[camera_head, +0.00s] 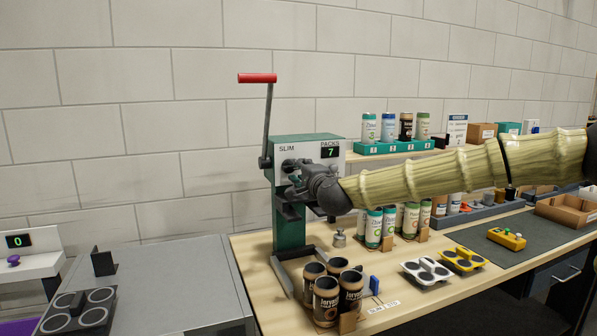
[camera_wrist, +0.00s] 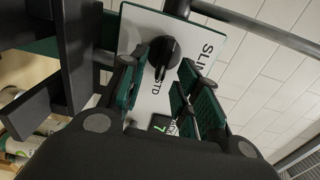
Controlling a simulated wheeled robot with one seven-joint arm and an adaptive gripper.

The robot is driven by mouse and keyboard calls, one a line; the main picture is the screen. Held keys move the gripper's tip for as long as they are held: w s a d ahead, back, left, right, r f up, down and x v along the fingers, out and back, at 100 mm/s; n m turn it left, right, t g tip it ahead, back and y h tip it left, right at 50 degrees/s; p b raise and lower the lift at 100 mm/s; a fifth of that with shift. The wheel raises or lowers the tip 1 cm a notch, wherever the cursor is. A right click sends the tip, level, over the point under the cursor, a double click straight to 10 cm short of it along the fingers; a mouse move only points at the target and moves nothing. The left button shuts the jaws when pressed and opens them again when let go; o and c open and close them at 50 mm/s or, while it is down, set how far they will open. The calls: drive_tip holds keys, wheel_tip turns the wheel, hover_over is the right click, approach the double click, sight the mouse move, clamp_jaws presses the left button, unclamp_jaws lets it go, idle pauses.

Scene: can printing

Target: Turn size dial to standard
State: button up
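The green canning machine (camera_head: 288,225) stands at the left end of the wooden bench. Its white front panel (camera_head: 307,147) reads SLIM, with a PACKS display showing 7. In the wrist view the black size dial (camera_wrist: 164,52) sits on the panel between the words SLIM and STD. I cannot tell for sure which word its pointer marks. My gripper (camera_head: 291,183) is at the panel and covers much of it in the head view. In the wrist view its green-padded fingers are apart, one on each side of the dial, with visible gaps.
A red-handled lever (camera_head: 257,78) rises on the machine's left side. Dark jerky-style cans (camera_head: 326,300) stand below on the bench, with white and green cans (camera_head: 374,228) behind. A teal tray (camera_head: 390,149) of sample cans sits on the shelf. A grey table (camera_head: 185,285) is at left.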

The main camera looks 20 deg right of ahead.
drive_tip(key=s, duration=1)
drive_tip(key=shift+s+d, duration=0.4)
drive_tip(key=shift+d, duration=0.05)
drive_tip(key=shift+f, duration=0.1)
